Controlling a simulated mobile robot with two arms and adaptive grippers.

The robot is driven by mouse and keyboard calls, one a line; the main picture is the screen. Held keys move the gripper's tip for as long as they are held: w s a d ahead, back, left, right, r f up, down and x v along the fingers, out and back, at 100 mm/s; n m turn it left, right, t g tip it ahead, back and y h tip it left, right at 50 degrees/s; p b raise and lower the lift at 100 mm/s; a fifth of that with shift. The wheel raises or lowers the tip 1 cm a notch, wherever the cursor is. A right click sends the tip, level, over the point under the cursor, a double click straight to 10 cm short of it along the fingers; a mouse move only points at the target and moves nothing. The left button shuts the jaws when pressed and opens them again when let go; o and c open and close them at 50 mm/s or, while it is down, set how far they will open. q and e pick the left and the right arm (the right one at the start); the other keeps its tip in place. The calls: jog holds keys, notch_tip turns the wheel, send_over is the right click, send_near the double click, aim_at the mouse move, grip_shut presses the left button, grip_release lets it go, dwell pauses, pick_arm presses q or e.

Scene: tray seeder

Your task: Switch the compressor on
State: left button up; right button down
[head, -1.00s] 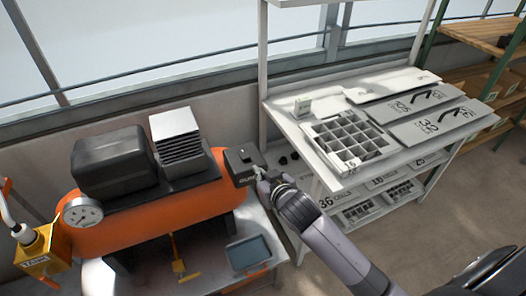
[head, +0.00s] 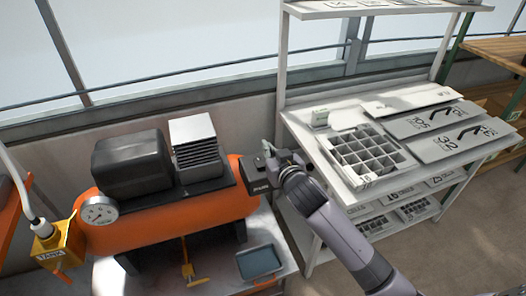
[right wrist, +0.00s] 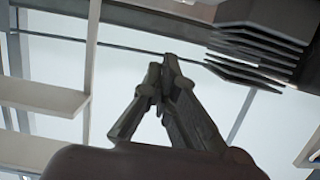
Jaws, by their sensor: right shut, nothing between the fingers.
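The compressor has an orange tank (head: 170,224), a black motor cover (head: 133,164), a finned grey block (head: 193,146) and a round gauge (head: 99,211). A dark switch box (head: 257,180) sits at the tank's right end. My right gripper (head: 268,152) is at the top of this box, shut and empty. I cannot tell whether it touches the box, and the fingers partly hide its top. In the right wrist view the fingertips (right wrist: 161,68) come together, with the fins (right wrist: 255,50) at the upper right. My left gripper is not in view.
A white shelf unit to the right holds a compartment tray (head: 361,158) and grey plates (head: 464,134). A blue-grey tray (head: 258,262) and a yellow handle (head: 187,262) are below the tank.

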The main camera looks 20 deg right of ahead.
send_over(263, 160)
jog(key=shift+w+f, duration=0.1)
jog(key=shift+f, duration=0.45)
notch_tip(263, 160, down, 3)
jog(key=shift+r+p, duration=0.1)
jog(key=shift+p, duration=0.2)
jog(key=shift+s+f, duration=0.2)
jog(key=shift+f, duration=0.5)
jog(key=p, duration=0.1)
jog(key=g+p, duration=0.1)
jog(key=shift+w+f+p, duration=0.2)
jog(key=shift+f+p, duration=0.05)
jog(key=shift+p, duration=0.1)
jog(key=shift+s, duration=0.15)
jog(key=shift+s+p, duration=0.35)
jog(key=shift+s, duration=0.35)
